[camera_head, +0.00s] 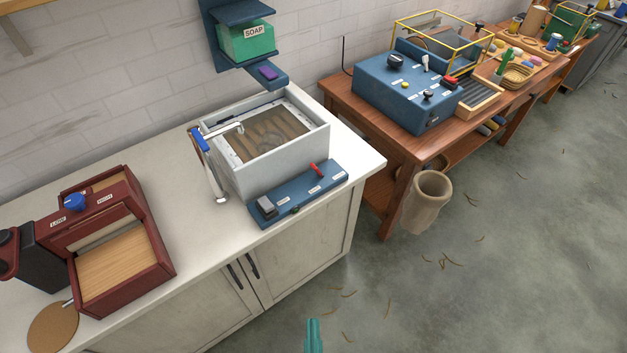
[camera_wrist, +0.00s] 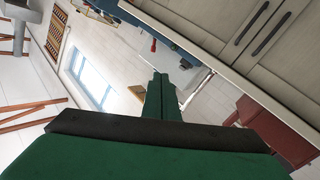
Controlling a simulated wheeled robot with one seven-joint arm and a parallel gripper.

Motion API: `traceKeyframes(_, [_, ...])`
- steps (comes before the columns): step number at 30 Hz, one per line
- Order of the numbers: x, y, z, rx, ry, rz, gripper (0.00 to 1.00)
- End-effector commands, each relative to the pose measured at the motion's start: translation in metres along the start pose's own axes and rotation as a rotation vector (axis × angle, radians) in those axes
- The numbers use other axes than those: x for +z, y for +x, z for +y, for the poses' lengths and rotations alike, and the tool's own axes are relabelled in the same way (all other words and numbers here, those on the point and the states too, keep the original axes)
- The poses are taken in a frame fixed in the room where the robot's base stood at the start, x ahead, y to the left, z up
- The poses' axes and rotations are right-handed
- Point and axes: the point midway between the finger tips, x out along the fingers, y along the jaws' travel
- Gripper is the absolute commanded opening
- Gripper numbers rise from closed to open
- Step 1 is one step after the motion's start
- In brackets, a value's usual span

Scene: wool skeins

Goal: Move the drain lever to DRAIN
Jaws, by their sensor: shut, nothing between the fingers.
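A blue control panel (camera_head: 297,193) lies along the front of the grey sink box (camera_head: 265,142) on the white counter. A small red-handled lever (camera_head: 316,168) stands near its right end, beside white labels too small to read; I take it as the drain lever. My gripper (camera_head: 312,335) is at the bottom of the head view, in front of the cabinet and well apart from the lever. In the wrist view its green fingers (camera_wrist: 161,80) are shut and empty, and a small red part (camera_wrist: 153,45) shows beyond them.
A faucet with a blue handle (camera_head: 200,140) stands left of the sink box. A dark red wooden box (camera_head: 165,268) is on the counter at left. A green soap box (camera_head: 246,41) sits on a wall shelf. A wooden table with a blue machine (camera_head: 405,93) stands right. Floor in front is mostly clear.

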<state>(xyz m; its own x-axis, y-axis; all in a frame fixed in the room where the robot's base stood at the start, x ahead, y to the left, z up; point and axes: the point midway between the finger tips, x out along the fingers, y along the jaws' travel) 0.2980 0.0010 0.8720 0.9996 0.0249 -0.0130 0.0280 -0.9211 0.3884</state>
Motion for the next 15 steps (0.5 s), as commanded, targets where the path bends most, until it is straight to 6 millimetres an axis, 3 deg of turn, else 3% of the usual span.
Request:
traceKeyframes(1, [-0.002, 0.017, 0.001, 0.01, -0.082, 0.046, 0.0])
traceKeyframes(15, [-0.009, 0.165, -0.006, 0.034, -0.907, 0.356, 0.0])
